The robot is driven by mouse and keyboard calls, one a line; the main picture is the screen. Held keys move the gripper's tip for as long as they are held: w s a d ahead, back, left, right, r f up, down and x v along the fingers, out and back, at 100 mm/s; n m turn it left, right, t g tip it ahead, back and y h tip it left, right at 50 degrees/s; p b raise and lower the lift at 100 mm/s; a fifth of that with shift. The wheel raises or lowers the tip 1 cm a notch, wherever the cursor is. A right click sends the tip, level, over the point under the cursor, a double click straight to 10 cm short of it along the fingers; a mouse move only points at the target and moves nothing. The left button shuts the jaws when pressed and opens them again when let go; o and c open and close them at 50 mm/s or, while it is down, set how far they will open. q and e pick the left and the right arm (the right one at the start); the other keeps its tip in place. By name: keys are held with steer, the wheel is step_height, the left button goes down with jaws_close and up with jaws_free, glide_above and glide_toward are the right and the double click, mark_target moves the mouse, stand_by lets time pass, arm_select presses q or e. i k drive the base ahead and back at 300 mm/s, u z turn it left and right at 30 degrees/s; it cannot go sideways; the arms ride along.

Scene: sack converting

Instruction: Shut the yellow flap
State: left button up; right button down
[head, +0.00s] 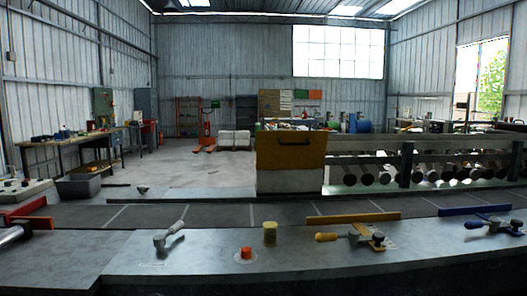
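A long thin yellow bar (352,217) lies low along the near edge of the dark belt (230,213), right of centre. Just in front of it on the grey bench top is a lever with a yellow grip (327,237) and a dark knob (378,238). Farther back, a yellow panel with a black handle (294,143) forms the upright front of a box behind the belt. I cannot tell which of these yellow parts is the flap, or whether it is open. Neither of my grippers is in view.
A blue bar (474,210) and red bars (25,210) flank the belt. Rollers (430,175) stand behind it.

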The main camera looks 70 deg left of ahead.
mark_target(296, 149)
steer(key=u, duration=2.35)
